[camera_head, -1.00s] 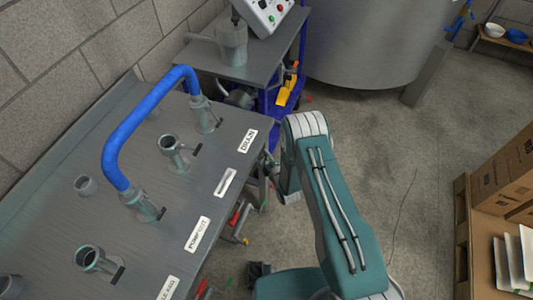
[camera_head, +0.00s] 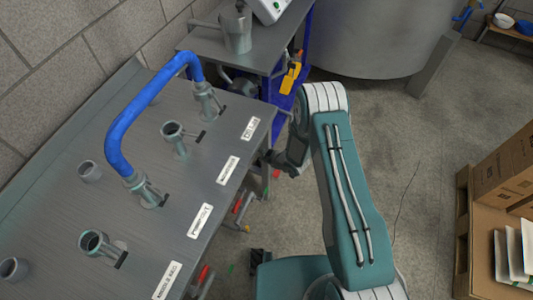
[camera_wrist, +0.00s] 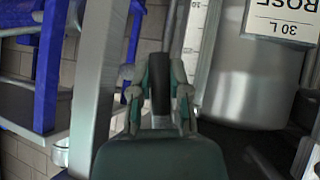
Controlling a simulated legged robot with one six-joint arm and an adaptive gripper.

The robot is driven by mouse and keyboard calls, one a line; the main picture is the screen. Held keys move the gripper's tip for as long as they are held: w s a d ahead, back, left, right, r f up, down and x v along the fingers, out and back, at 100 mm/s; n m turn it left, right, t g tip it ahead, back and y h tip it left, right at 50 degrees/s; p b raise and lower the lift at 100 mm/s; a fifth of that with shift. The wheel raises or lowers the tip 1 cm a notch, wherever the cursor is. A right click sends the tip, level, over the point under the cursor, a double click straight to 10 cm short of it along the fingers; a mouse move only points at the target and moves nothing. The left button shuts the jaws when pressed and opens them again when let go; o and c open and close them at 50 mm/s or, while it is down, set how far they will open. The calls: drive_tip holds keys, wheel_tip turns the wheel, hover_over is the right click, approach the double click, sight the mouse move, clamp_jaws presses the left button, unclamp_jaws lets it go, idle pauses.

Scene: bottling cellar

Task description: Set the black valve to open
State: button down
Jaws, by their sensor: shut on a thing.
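In the wrist view, a black bar-like handle (camera_wrist: 160,80), which looks like the black valve's lever, stands between the two fingers of my gripper (camera_wrist: 159,100). The fingers are shut on it from both sides. In the head view, my gripper (camera_head: 276,158) is at the right edge of the steel bench, partly behind my arm. The black handle cannot be made out there, and the valve body and its pipe are hidden. I cannot tell from these views how the valve is turned.
The steel bench (camera_head: 190,186) bears pipe stubs, labels and a blue hose (camera_head: 140,105). Red handles (camera_head: 238,203) show below its edge. A blue-framed cart (camera_head: 287,100) stands behind. In the wrist view, a steel vessel (camera_wrist: 247,80) is at right. Open floor lies right of my arm.

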drive_tip(key=shift+s+a+f+m+g+y, duration=0.15)
drive_tip(key=shift+s+m+g, duration=0.15)
drive_tip(key=shift+g, duration=0.2)
drive_tip(key=shift+s+a+m+g+y, duration=0.1)
drive_tip(key=shift+s+m+g+y, duration=0.1)
drive_tip(key=shift+s+g, duration=0.25)
drive_tip(key=c, duration=0.6)
unclamp_jaws()
drive_tip(key=v, duration=1.1)
drive_tip(key=shift+d+r, duration=0.2)
drive_tip(key=shift+r, duration=0.2)
